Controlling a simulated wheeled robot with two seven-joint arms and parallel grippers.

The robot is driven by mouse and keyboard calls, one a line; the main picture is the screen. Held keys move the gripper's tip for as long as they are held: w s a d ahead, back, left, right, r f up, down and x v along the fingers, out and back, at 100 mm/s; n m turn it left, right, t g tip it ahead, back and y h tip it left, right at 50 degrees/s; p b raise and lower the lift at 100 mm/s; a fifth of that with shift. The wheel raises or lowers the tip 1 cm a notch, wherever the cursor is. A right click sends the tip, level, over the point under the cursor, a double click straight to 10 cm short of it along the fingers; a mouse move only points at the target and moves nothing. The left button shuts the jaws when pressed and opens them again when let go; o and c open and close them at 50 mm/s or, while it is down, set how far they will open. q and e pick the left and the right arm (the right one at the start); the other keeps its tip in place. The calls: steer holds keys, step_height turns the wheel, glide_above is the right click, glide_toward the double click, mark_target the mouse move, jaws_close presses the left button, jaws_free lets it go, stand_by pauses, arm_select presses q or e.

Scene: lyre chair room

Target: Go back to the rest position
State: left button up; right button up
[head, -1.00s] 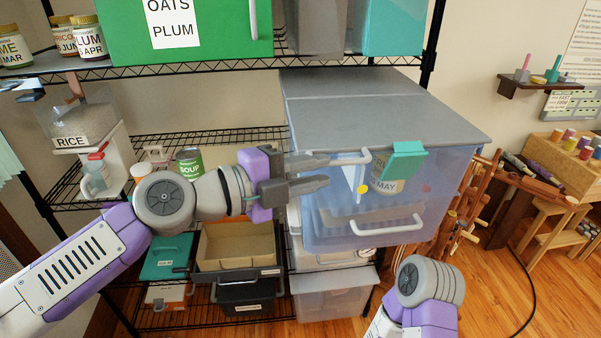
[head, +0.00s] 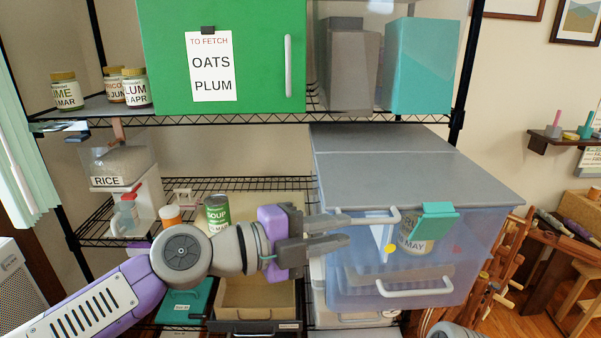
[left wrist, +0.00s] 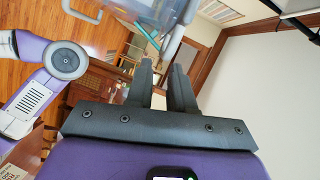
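My left gripper (head: 345,229) is in front of the shelves, beside the left front of a clear blue bin (head: 350,285) with a grey lid. Its two fingers are apart with nothing between them, and the left wrist view also shows the open gap between the fingers (left wrist: 162,66). The fingertips look close to the bin's upper white handle (head: 385,216); I cannot tell if they touch. Of my right arm only a grey rounded link shows at the bottom edge of the head view; its gripper is out of sight.
A green door (head: 255,60) with a note is on the upper shelf, beside several jars. A soup can (head: 217,213), a rice dispenser (head: 110,165) and an open tan drawer (head: 258,295) are around my left arm. The blue bin juts forward. A workbench stands at right.

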arm_select(q)
steer(key=shift+x, duration=3.5)
